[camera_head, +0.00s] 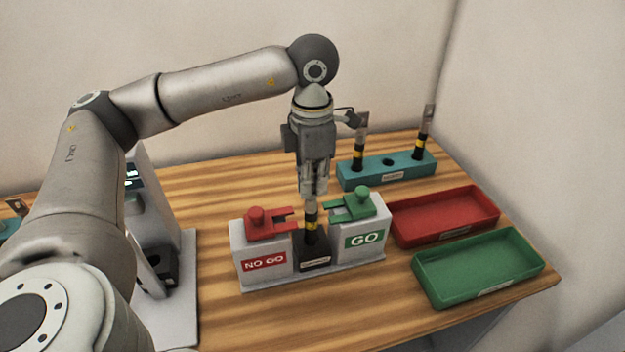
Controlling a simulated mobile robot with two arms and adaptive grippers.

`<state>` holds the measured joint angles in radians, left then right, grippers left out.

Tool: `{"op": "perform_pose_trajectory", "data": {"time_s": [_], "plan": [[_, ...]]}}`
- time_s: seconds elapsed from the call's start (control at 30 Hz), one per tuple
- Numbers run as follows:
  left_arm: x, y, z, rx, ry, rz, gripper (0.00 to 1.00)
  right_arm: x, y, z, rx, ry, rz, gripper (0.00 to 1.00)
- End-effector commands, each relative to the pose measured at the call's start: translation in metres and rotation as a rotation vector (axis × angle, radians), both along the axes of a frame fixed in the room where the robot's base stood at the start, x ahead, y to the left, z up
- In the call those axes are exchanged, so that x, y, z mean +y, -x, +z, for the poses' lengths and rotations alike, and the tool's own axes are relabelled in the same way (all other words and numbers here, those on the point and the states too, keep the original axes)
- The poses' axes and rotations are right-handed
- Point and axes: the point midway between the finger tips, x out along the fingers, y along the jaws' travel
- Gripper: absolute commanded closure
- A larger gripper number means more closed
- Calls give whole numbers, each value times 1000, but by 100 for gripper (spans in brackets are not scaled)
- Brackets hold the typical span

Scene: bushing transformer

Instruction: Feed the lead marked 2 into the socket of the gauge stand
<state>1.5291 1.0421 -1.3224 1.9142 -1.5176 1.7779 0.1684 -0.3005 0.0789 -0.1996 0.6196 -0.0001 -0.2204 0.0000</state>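My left gripper (313,192) points straight down over the gauge stand (262,263). It is shut on the top of a lead (311,222) with black and yellow bands. The lead is upright between the red NO GO slide (268,226) and the green GO slide (357,206). Its lower end meets the dark socket block (314,258) in the middle of the stand; how deep it sits cannot be told. No number on the lead can be read. My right gripper is not in view.
A teal rack (408,170) at the back holds two upright banded leads (360,150), (423,135), with an empty hole between them. A red tray (405,232) and a green tray (430,285) lie empty on the right. A grey device (150,225) stands left, partly behind my arm.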

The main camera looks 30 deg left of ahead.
Motion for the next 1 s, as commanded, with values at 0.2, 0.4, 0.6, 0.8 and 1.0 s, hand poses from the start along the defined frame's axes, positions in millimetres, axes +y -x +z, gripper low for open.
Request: {"op": "perform_pose_trajectory", "data": {"time_s": [0.2,0.4,0.6,0.8,1.0], "plan": [[0,0,1,-1,0,0,82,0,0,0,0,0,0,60],[0,0,0,-1,1,0,70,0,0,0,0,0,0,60],[0,0,0,1,-1,0,70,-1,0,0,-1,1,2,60],[0,-1,19,-4,0,0,70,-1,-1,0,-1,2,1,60],[-1,-1,64,-5,2,-1,70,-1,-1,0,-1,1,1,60]]}}
